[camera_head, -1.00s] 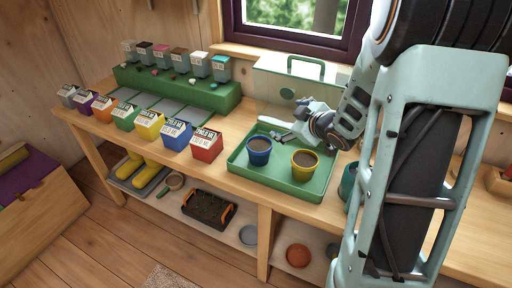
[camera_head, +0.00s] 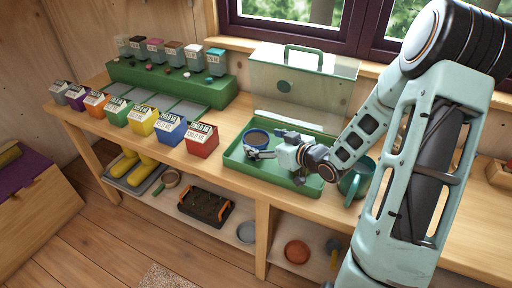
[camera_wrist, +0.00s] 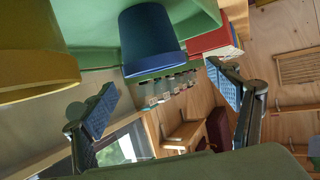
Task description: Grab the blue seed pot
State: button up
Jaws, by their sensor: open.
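The blue seed pot (camera_head: 256,136) stands in the green tray (camera_head: 232,160), partly covered by my gripper (camera_head: 268,146) in the head view. My gripper is open and empty, with its fingers close to the pot. In the wrist view the blue pot (camera_wrist: 150,42) appears ahead between the two spread finger pads, with a gap on both sides. The yellow pot (camera_wrist: 35,60) is at the left of the wrist view, near the left finger. In the head view the yellow pot is hidden behind my gripper.
A red seed packet (camera_head: 202,139) stands just left of the tray, in a row of several packets.

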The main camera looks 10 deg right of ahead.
aim_at(252, 136)
jog(key=shift+d+x, duration=0.15)
jog(key=shift+x, duration=1.25)
jog(key=shift+d+x, duration=0.15)
jog(key=shift+x, duration=1.25)
jog(key=shift+f, duration=0.15)
jog(key=shift+c, duration=0.6)
jog(key=c, duration=1.3)
jog(key=shift+w, duration=0.1)
jog(key=shift+c, duration=0.4)
